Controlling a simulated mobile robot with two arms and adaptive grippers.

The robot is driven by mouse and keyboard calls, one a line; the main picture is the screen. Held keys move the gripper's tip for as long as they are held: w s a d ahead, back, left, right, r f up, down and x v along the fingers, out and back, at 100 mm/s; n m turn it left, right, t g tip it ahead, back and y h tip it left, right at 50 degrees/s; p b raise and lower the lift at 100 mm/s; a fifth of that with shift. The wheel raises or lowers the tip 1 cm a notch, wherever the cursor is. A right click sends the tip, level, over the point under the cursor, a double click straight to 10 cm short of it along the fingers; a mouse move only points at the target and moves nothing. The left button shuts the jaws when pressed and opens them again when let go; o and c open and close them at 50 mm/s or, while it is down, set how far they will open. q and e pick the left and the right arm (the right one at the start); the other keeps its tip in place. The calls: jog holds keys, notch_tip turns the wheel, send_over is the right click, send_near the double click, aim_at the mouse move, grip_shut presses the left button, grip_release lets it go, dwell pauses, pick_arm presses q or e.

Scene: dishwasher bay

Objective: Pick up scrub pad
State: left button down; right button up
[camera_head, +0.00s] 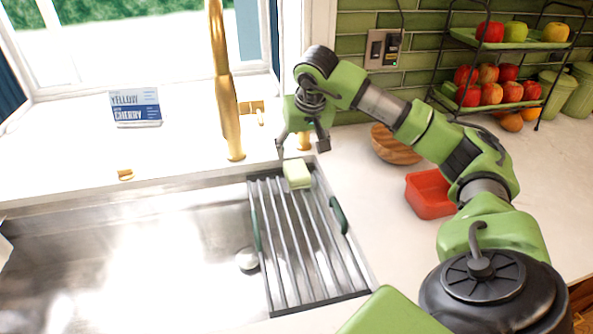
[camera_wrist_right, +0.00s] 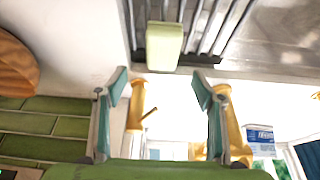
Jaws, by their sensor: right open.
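The scrub pad (camera_head: 297,173) is a pale yellow-green block. It lies at the far end of the dark-framed drying rack (camera_head: 290,237) over the right side of the sink. My right gripper (camera_head: 303,153) is open and empty, just above and behind the pad, apart from it. In the right wrist view the pad (camera_wrist_right: 163,46) shows at top centre, beyond the two spread fingertips (camera_wrist_right: 160,80). My left gripper is not in view.
The gold faucet (camera_head: 229,95) stands left of my right gripper. A wooden bowl (camera_head: 394,146) and a red container (camera_head: 430,193) sit on the counter to the right. A fruit rack (camera_head: 500,75) is at the back right. The sink (camera_head: 150,255) is open at left.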

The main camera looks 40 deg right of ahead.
aim_at(297, 169)
jog(key=x, duration=0.4)
jog(key=shift+w+f+p, duration=0.1)
jog(key=shift+f+p, duration=0.2)
jog(key=shift+f, duration=0.2)
jog(key=x, duration=0.3)
jog(key=shift+a+f+p, duration=0.25)
jog(key=shift+f+p, duration=0.05)
jog(key=shift+p, duration=0.1)
jog(key=shift+w+d+f, duration=0.1)
jog(key=shift+f, duration=0.35)
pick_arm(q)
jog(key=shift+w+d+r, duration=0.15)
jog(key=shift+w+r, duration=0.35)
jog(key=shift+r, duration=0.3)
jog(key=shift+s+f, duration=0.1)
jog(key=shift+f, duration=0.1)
pick_arm(e)
jog(key=shift+f, duration=0.2)
jog(key=c, duration=1.1)
